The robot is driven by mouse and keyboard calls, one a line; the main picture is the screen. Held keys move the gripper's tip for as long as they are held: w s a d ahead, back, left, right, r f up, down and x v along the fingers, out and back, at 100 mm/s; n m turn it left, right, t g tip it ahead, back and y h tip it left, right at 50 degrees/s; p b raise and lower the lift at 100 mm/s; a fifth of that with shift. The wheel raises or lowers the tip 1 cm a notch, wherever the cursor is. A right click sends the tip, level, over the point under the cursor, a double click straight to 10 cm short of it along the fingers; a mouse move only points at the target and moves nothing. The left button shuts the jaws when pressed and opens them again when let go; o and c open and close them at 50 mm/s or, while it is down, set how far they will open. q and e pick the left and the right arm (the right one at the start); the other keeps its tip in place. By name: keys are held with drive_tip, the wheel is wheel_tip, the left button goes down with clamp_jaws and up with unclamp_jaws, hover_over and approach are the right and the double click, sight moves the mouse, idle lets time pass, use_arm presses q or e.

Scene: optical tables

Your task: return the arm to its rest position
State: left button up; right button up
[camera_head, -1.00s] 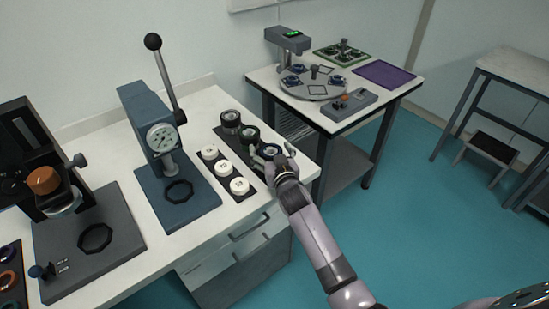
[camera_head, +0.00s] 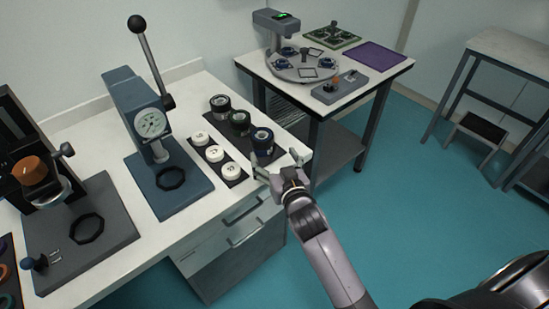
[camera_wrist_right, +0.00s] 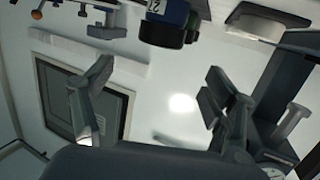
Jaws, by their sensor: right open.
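My right gripper (camera_head: 280,167) is open and empty at the front edge of the workbench. It is close to the nearest dark cylinder, which has a blue band (camera_head: 262,140), with a visible gap between them. In the right wrist view the spread fingers of my right gripper (camera_wrist_right: 158,78) have nothing between them. The blue-banded cylinder (camera_wrist_right: 168,24) shows beyond them at the top. Two more dark cylinders (camera_head: 239,122) (camera_head: 220,106) stand behind it on a dark mat. My left gripper is not in view.
White round pieces (camera_head: 214,153) sit on a dark strip beside the cylinders. A blue lever press (camera_head: 140,115) stands to the left. A side table (camera_head: 255,66) with a round turntable (camera_head: 302,66) is at the back. The teal floor (camera_head: 420,200) at right is open.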

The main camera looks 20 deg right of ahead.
idle(0.3)
drive_tip(key=s+f+n+g, duration=0.1)
drive_tip(key=s+f+g, duration=0.3)
drive_tip(key=s, duration=0.6)
drive_tip(key=s+d+f+n+g, duration=0.1)
drive_tip(key=s+f+g, duration=0.35)
drive_tip(key=s, duration=0.55)
drive_tip(key=s+f+g, duration=0.3)
drive_tip(key=s+g, duration=0.1)
drive_tip(key=s, duration=0.6)
wheel_tip(320, 180, down, 25)
drive_tip(key=s+g, duration=0.2)
drive_tip(key=s+d+f, duration=0.3)
drive_tip(key=s+f, duration=1.3)
drive_tip(key=shift+s+f+n+g+y, duration=0.3)
drive_tip(key=shift+f+n+g, duration=0.05)
drive_tip(key=shift+f+n, duration=0.05)
